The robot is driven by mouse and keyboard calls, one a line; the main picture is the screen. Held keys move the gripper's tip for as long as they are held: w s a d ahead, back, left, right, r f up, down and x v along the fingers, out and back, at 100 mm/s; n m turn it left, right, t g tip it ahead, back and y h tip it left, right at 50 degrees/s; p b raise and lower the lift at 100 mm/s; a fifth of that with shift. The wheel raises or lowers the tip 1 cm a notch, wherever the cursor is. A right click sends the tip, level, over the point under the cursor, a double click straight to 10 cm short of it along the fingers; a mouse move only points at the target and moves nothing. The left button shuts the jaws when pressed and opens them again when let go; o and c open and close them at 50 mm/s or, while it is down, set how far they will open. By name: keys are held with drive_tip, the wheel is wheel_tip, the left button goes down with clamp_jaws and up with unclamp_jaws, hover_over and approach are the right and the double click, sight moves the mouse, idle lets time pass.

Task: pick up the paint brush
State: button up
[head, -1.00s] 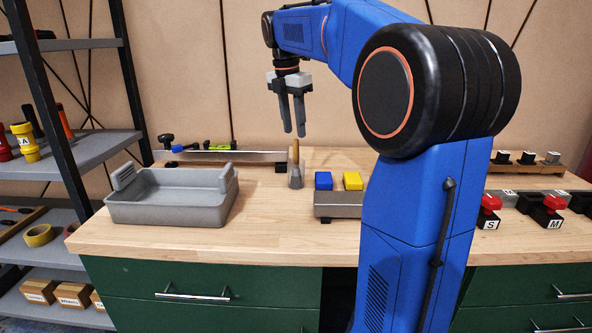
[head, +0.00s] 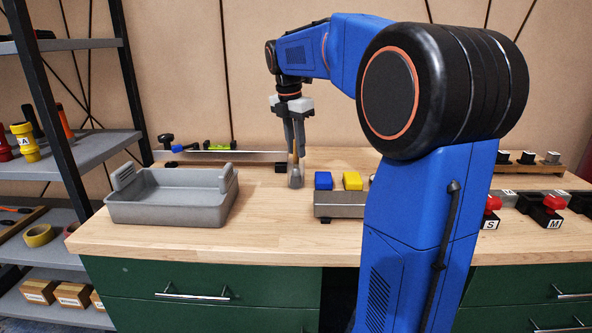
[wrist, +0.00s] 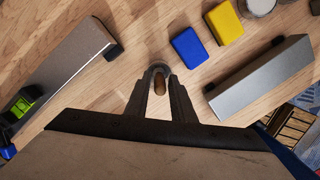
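The paint brush (head: 296,172) stands upright on the wooden bench, with its brown handle pointing up and a grey lower part. In the wrist view the tip of its handle (wrist: 160,84) shows between the fingers, with a gap on either side. My gripper (head: 297,152) points down over the brush, open, with its two fingers around the upper handle. The lower end of the brush is mostly hidden from the wrist camera.
A grey tray (head: 165,214) stands left of the brush. Right of it are a blue block (head: 323,180), a yellow block (head: 352,180) and a grey metal bar (head: 338,205). A rail (head: 225,156) lies behind. Bench between tray and brush is clear.

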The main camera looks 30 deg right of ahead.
clamp_jaws()
